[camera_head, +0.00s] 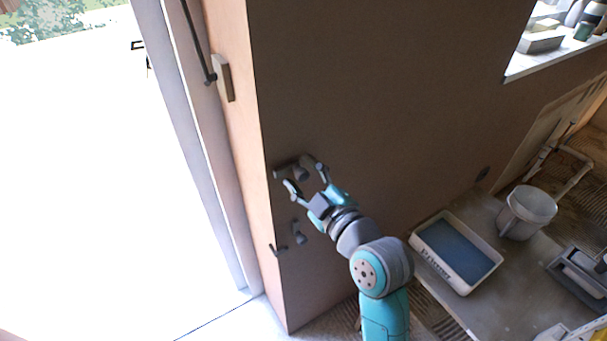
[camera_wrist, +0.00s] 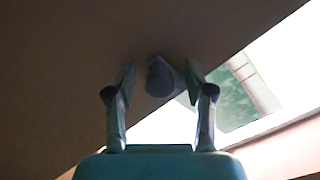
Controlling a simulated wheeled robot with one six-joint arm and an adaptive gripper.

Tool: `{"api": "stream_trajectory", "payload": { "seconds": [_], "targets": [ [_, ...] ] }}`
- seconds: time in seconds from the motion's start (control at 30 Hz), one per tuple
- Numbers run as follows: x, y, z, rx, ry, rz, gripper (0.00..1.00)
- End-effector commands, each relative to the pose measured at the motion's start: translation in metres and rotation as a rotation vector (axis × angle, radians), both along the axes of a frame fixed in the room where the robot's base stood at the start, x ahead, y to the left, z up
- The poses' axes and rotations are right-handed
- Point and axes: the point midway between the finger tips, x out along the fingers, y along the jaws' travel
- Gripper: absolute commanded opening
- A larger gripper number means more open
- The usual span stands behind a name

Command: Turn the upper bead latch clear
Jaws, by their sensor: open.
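The upper bead latch (camera_head: 298,172) is a small grey piece on the brown plastered wall near its left corner. In the wrist view its rounded grey end (camera_wrist: 160,78) shows between my fingertips. My gripper (camera_head: 305,178) is open, with one finger on each side of the latch; it also shows in the wrist view (camera_wrist: 160,80). I cannot tell whether either finger touches it. A second, lower latch (camera_head: 298,236) sits on the wall below, apart from my gripper.
A bright doorway opens left of the wall corner. At right, a white tray with blue inside (camera_head: 420,236), a white bucket (camera_head: 528,212) and a grey caddy (camera_head: 572,280) stand on a board.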

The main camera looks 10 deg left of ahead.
Motion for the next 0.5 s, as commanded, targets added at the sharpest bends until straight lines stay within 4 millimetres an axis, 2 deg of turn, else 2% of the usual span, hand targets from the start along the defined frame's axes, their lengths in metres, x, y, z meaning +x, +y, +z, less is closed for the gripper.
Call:
{"api": "stream_trajectory", "payload": {
  "seconds": [0.23, 0.27, 0.43, 0.47, 0.5],
  "targets": [
    [0.0004, 0.0004, 0.0001, 0.0, 0.0, 0.0, 0.53],
    [0.0004, 0.0004, 0.0001, 0.0, 0.0, 0.0, 0.48],
    [0.0005, 0.0003, 0.0002, 0.0, 0.0, 0.0, 0.06],
    [0.0005, 0.0003, 0.0002, 0.0, 0.0, 0.0, 0.0],
    [0.0006, 0.0003, 0.0003, 0.0, 0.0, 0.0, 0.0]
  ]
}}
